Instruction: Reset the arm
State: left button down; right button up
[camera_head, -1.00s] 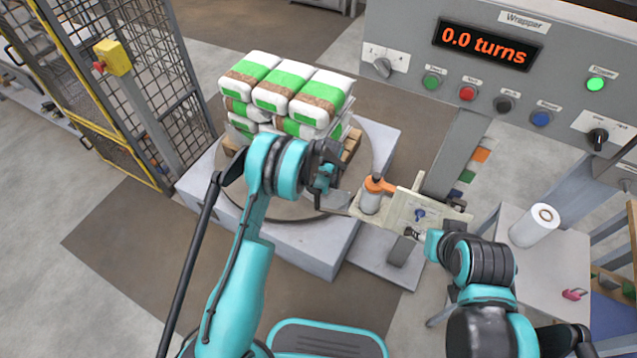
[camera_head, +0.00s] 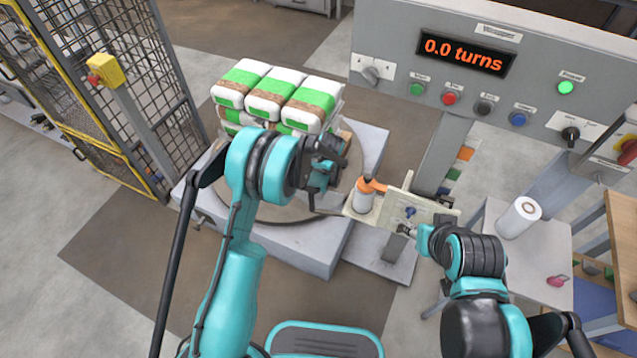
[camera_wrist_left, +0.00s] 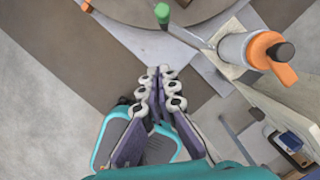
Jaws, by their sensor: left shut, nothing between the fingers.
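My left arm reaches in from the left in the head view. Its gripper (camera_head: 326,176) hangs over the near right side of the turntable, in front of the stacked bags. In the left wrist view its fingers (camera_wrist_left: 158,72) are closed together with nothing between them. My right arm ends at its gripper (camera_head: 407,231), by the lower face of a pale plate (camera_head: 424,210). The right fingers are too small to tell whether they grip the plate.
White and green bags (camera_head: 262,98) are stacked on the round turntable (camera_head: 262,212). A white cylinder with an orange collar (camera_head: 364,196) stands beside the plate. The wrapper panel (camera_head: 395,45) reads 0.0 turns. A mesh fence (camera_head: 130,85) is at left.

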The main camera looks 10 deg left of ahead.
dwell(0.3)
pick_arm(q)
jog(key=s+a+r+n+t, duration=0.1)
jog(key=s+a+r+n, duration=0.2)
jog(key=r, duration=0.4)
jog(key=s+a+r+n+h, duration=0.1)
jog(key=s+r+n, duration=0.35)
jog(key=r, duration=0.25)
jog(key=s+a+r+n+t, duration=0.1)
jog(key=s+a+r+n, duration=0.1)
jog(key=r+n, duration=0.4)
jog(key=s+a+r+n+t, duration=0.1)
jog(key=s+a+r+n, duration=0.1)
jog(key=s+n, duration=0.5)
jog(key=s+a+r+n+t, duration=0.2)
jog(key=s+r+n, duration=0.2)
jog(key=s+n, duration=0.4)
jog(key=s, duration=0.3)
jog(key=shift+s+h, duration=0.3)
jog(key=shift+s, duration=0.1)
